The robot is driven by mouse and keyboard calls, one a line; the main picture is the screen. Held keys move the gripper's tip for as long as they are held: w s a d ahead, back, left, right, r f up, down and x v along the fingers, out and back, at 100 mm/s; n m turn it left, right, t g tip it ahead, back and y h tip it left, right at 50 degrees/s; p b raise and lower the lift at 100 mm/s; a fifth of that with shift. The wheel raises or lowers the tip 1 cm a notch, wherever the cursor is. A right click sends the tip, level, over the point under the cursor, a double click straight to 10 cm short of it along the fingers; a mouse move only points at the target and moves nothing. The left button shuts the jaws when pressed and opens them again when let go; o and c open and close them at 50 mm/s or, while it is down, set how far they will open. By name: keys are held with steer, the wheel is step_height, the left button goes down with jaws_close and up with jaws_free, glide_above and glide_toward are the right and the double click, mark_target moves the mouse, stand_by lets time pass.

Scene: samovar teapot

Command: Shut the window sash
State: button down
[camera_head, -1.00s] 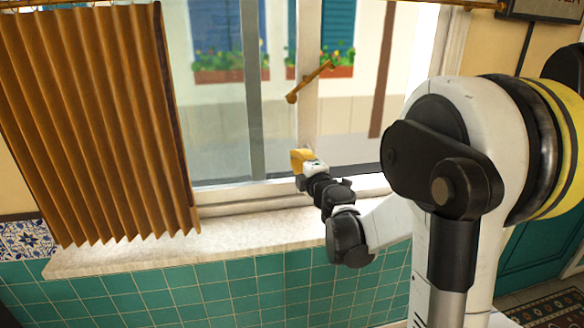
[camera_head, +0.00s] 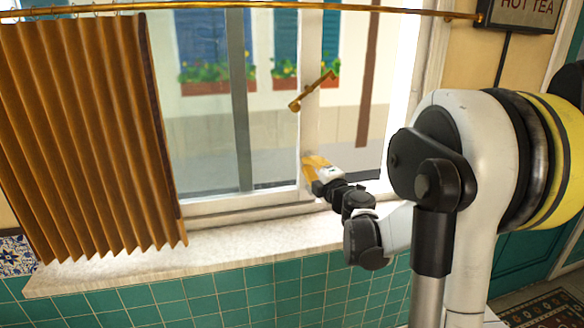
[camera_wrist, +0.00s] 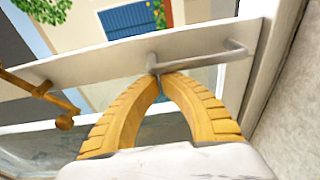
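The window sash has a pale upright stile (camera_head: 311,125) with a slanted brass handle (camera_head: 312,91). In the wrist view the stile is a broad white bar (camera_wrist: 110,70) crossing the picture, with the brass handle (camera_wrist: 45,90) at left and a thin grey pull (camera_wrist: 205,52) on its face. My gripper (camera_head: 310,163) is at the low part of the stile, above the sill. In the wrist view its yellow fingers (camera_wrist: 159,74) meet at the tips, right at the left end of the grey pull. I cannot tell whether they pinch it.
A pleated brown curtain (camera_head: 85,140) hangs at left from a brass rail (camera_head: 250,6). The pale sill (camera_head: 220,248) runs below the window and is clear. A grey upright bar (camera_head: 240,110) stands left of the stile. A dark sign (camera_head: 522,14) hangs at upper right.

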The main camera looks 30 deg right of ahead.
steer(key=s+d, duration=0.3)
steer(key=d, duration=1.1)
steer(key=s+d, duration=0.4)
steer(key=d, duration=0.9)
steer(key=shift+s+d+p, duration=0.25)
steer(key=shift+d+p, duration=0.1)
